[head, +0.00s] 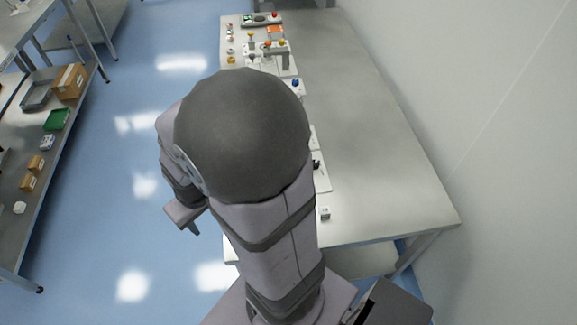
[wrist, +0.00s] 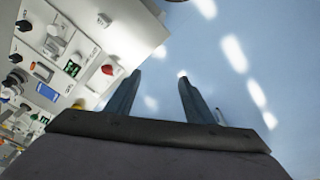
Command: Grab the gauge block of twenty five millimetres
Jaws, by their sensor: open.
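No block in view can be made out as the twenty five millimetre gauge block; no size marking is readable. A small pale block (head: 325,213) sits near the front end of the table in the head view, and I cannot tell what it is. My gripper (wrist: 159,76) is open, with two dark fingers apart and nothing between them, over the blue floor in the wrist view. In the head view my gripper (head: 188,217) hangs left of the table, partly behind my arm. My arm hides much of the table's left side.
The grey table (head: 375,120) is bare on its right, beside a white wall. Small parts and fixtures line its left edge. A shelf at far left holds cardboard boxes (head: 70,81) and a green tray (head: 56,119). A white panel with displays (wrist: 45,91) shows in the wrist view.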

